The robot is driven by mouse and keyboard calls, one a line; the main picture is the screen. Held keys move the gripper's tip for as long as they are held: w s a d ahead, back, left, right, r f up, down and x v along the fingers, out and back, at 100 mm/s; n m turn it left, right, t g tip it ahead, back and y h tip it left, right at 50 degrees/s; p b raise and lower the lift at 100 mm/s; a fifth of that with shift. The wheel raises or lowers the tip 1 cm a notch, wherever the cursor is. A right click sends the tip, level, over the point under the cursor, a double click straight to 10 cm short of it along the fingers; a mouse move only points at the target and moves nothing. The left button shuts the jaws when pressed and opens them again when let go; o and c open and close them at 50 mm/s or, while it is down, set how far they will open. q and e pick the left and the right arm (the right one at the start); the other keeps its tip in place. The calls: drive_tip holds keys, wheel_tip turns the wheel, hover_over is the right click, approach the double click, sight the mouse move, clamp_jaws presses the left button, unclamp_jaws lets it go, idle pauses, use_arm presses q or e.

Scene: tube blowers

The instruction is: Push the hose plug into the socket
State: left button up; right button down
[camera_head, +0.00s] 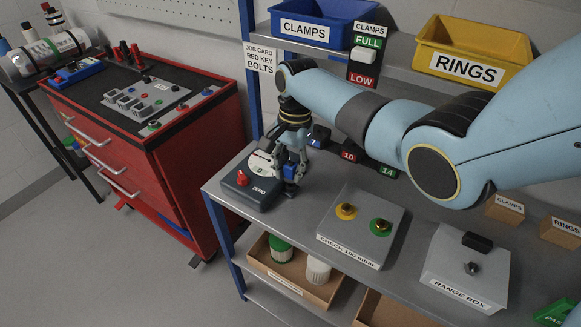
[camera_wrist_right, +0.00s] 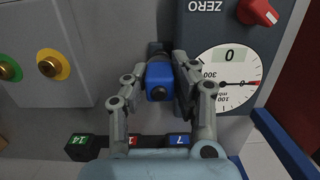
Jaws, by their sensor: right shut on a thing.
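My right gripper (camera_head: 291,176) is at the right side of the dark gauge box (camera_head: 243,192). It is shut on a blue block-shaped piece with a dark round end, which looks like the hose plug (camera_wrist_right: 160,76). In the wrist view the plug sits between the two fingers of my right gripper (camera_wrist_right: 160,68), close beside the gauge box (camera_wrist_right: 222,40). In the head view the fingers partly cover the plug (camera_head: 289,172). I cannot make out the socket or whether the plug touches it. The dial (camera_wrist_right: 228,80) reads 0. My left gripper is out of view.
The check box (camera_head: 362,225) with yellow and green fittings stands right of the gripper, then the range box (camera_head: 466,268). Black number blocks (camera_head: 350,153) lie behind. A red tool cabinet (camera_head: 150,150) stands left. Bare bench (camera_head: 312,197) lies between gauge box and check box.

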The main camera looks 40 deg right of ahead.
drive_tip(key=shift+w+r, duration=0.1)
drive_tip(key=shift+r, duration=0.05)
idle(0.5)
drive_tip(key=shift+p, duration=0.3)
idle(0.5)
drive_tip(key=shift+p, duration=0.3)
idle(0.7)
drive_tip(key=shift+f+b, duration=0.35)
drive_tip(key=shift+f, duration=0.5)
drive_tip(key=c, duration=1)
unclamp_jaws()
drive_tip(key=shift+r, duration=0.1)
